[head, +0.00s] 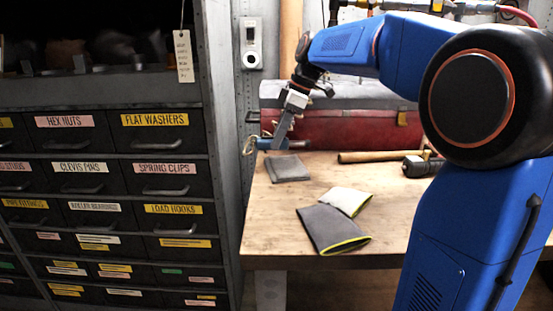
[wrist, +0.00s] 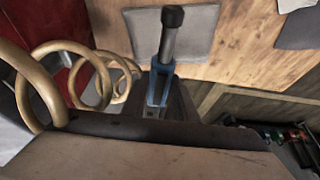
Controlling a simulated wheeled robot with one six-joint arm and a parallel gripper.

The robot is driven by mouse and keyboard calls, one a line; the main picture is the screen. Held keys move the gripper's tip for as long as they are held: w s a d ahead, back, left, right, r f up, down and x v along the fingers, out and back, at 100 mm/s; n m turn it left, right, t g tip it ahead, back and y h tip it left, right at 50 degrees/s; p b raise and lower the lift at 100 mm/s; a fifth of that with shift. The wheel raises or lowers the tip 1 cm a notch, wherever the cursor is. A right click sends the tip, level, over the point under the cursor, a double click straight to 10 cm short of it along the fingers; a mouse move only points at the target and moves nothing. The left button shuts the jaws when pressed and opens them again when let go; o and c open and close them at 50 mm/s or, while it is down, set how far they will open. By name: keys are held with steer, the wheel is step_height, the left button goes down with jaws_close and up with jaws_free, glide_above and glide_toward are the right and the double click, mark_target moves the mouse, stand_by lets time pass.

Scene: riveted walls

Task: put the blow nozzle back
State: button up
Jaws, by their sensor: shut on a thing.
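The blow nozzle (head: 265,144) is a small blue piece in the head view, at the bench's back left corner, beside the cabinet post. In the wrist view the blow nozzle (wrist: 168,45) shows a blue body and a dark grey tube with a black tip, pointing over the bench. My gripper (head: 279,142) is shut on it, above the bench's left end. A tan coiled hose (wrist: 42,72) runs beside the nozzle in the wrist view; a bit of the coiled hose (head: 249,146) shows left of my gripper in the head view. My fingers partly hide the nozzle's body.
A flat grey cloth (head: 289,168) lies below my gripper on the wooden bench (head: 270,220). A grey and yellow-edged cloth (head: 333,230) lies nearer. A red toolbox (head: 345,130) and a mallet (head: 375,156) are behind. A labelled drawer cabinet (head: 105,140) bounds the left.

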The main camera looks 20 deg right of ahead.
mark_target(278, 168)
steer(key=shift+f, duration=3.1)
steer(key=o, duration=1)
steer(key=shift+f, duration=0.1)
steer(key=v, duration=1.2)
steer(key=shift+a, duration=0.1)
